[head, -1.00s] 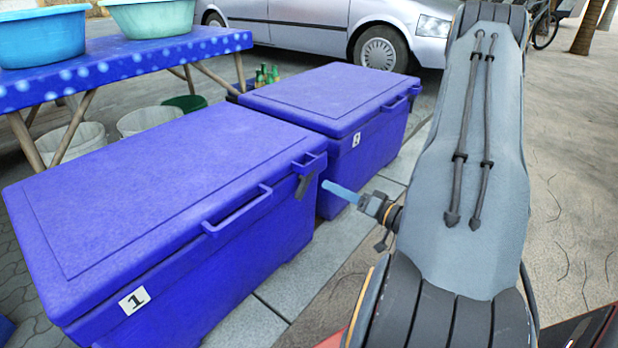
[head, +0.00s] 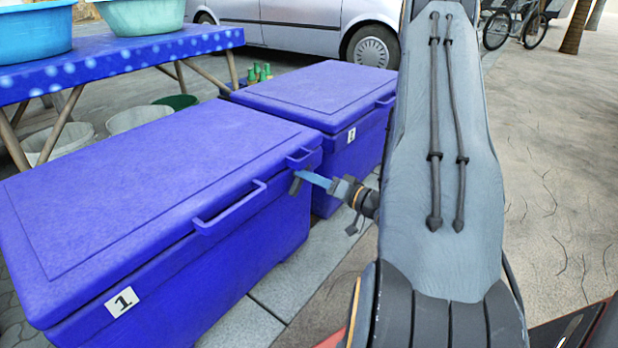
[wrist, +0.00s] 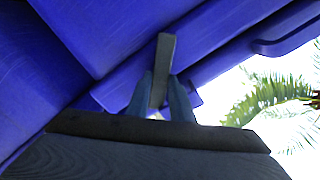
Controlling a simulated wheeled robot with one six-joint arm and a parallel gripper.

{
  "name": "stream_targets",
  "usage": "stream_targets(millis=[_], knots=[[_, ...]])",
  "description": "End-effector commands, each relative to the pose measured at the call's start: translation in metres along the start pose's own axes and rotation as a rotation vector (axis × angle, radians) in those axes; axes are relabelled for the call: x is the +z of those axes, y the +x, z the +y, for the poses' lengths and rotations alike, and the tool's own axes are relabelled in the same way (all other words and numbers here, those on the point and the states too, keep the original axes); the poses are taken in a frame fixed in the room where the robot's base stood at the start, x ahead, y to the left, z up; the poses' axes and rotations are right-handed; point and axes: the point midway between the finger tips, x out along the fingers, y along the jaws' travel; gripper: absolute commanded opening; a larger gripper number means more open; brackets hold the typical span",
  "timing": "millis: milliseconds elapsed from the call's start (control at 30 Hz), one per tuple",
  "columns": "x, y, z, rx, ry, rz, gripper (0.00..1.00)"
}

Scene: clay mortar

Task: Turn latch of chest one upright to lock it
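Chest one (head: 220,250) is the near blue chest with the "1" label (head: 122,301); its lid is down. Its dark grey latch (head: 295,186) sits at the front right corner, under the lid's rim, and hangs tilted rather than upright. My gripper (head: 309,178) is at the latch, reaching in from the right. In the wrist view, the latch (wrist: 164,62) stands between my two blue fingers (wrist: 161,90), which lie close against both its sides. The latch's far end sticks out past the fingertips.
Chest two (head: 345,160) stands just behind chest one. A blue spotted table (head: 120,60) with basins is at the back left, with buckets (head: 140,118) under it. A silver car (head: 300,25) is behind. Paved ground to the right is open.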

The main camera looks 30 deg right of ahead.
Motion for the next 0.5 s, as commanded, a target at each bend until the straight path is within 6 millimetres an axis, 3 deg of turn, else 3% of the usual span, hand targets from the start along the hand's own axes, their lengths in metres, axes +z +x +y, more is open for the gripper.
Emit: stream_targets(millis=[100, 500], knots=[[0.0000, -0.0002, 0.0001, 0.000, 0.000, 0.000, 0.00], [-0.0006, -0.0014, -0.0022, 0.001, -0.086, -0.001, 0.00]])
